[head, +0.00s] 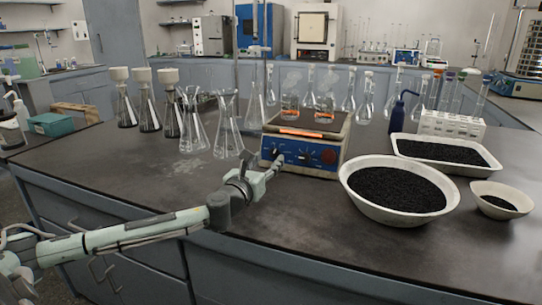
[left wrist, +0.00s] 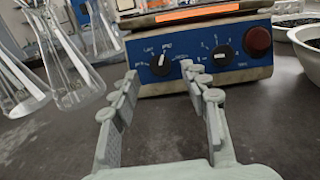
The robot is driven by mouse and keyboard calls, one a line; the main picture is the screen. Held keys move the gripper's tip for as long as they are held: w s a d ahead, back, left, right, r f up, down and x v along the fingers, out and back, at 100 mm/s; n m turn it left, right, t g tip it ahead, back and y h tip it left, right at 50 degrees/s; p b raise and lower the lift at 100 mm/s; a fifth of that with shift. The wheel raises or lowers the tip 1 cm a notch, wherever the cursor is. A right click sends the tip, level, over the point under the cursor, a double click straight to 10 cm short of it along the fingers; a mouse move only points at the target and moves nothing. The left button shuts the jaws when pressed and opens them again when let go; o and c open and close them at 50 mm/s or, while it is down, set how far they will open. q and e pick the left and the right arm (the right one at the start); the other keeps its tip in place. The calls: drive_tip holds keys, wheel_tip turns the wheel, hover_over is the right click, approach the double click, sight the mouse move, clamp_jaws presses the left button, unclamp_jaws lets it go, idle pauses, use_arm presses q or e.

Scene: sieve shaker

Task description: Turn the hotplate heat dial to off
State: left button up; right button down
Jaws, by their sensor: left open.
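The hotplate (head: 342,150) stands on the bench with a blue front panel. In the left wrist view the panel (left wrist: 190,77) carries two black dials and a red knob (left wrist: 258,41). The left dial (left wrist: 160,64) has word labels around it, apparently low and med near the top, and its white mark points roughly up. The right dial (left wrist: 222,57) has small marks that I cannot read well. My left gripper (head: 276,161) is open in front of the panel's left part; its fingers (left wrist: 160,72) flank the left dial, apparently without touching it. My right gripper is out of view.
Two beakers (head: 290,107) stand on the hotplate's top. Glass flasks (head: 228,135) stand close on its left. A white bowl of black grains (head: 345,180) and a tray (head: 400,143) are on the right. The bench front is clear.

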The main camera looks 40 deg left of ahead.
sight(275, 153)
use_arm(q)
drive_tip(key=shift+x, duration=1.45)
clamp_jaws()
